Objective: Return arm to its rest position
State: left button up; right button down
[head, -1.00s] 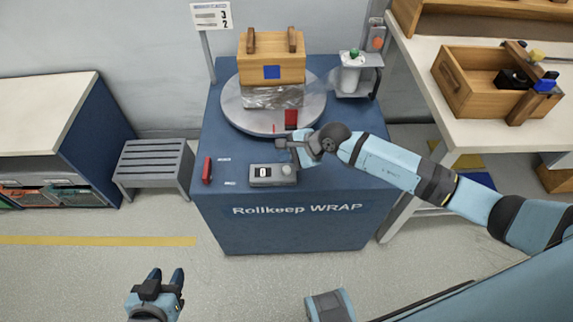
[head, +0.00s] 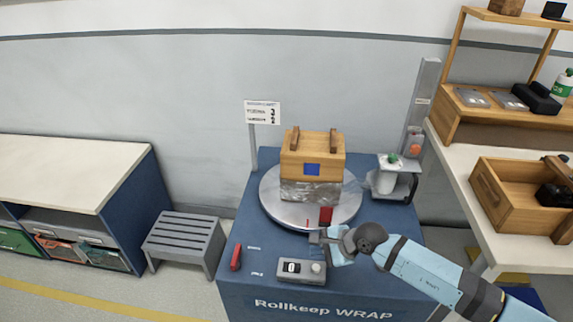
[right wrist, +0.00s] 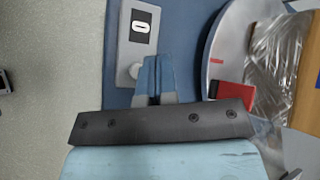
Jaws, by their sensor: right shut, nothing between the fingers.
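My right arm reaches in from the right in the head view. Its gripper (head: 318,240) is over the front of the blue wrapping machine (head: 250,275), just behind the grey control box (head: 299,270). In the right wrist view its fingers (right wrist: 155,80) are together and empty, next to the knob of the control box (right wrist: 139,35). Whether they touch it, I cannot tell. A wooden crate (head: 300,160) with a blue square and a film-wrapped lower part stands on the round turntable (head: 275,210). My left gripper is outside the head view.
A red block (head: 326,215) is at the turntable's front edge, close to my right gripper. A small shelf with a white roll (head: 384,182) is at the machine's right. A grey stool (head: 184,240) and a bench (head: 60,165) stand left. A workbench with an open wooden box (head: 490,200) stands right.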

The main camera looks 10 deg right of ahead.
jog(key=s+a+r+m+t+y, duration=0.3)
jog(key=s+a+r+m+t, duration=0.15)
jog(key=m, duration=0.75)
jog(key=s+a+r+m+t+y, duration=0.3)
jog(key=s+m+t, duration=0.15)
jog(key=m, duration=0.65)
jog(key=s+d+f+m+g+h, duration=0.1)
jog(key=s+d+f+m+h, duration=0.3)
jog(key=m, duration=0.6)
jog(key=s+d+f+m+g+h, duration=0.1)
jog(key=s+d+f+m+h, duration=0.15)
jog(key=s+m, duration=0.6)
jog(key=s+d+f+m+g+h, duration=0.2)
jog(key=d+f+m+h, duration=0.15)
jog(key=m, duration=0.85)
pick_arm(q)
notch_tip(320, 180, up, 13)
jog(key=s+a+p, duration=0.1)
jog(key=p, duration=1.9)
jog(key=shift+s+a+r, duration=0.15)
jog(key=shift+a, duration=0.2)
pick_arm(e)
notch_tip(320, 180, up, 15)
jog(key=shift+s+d+t, duration=0.35)
jog(key=shift+s+t, duration=0.05)
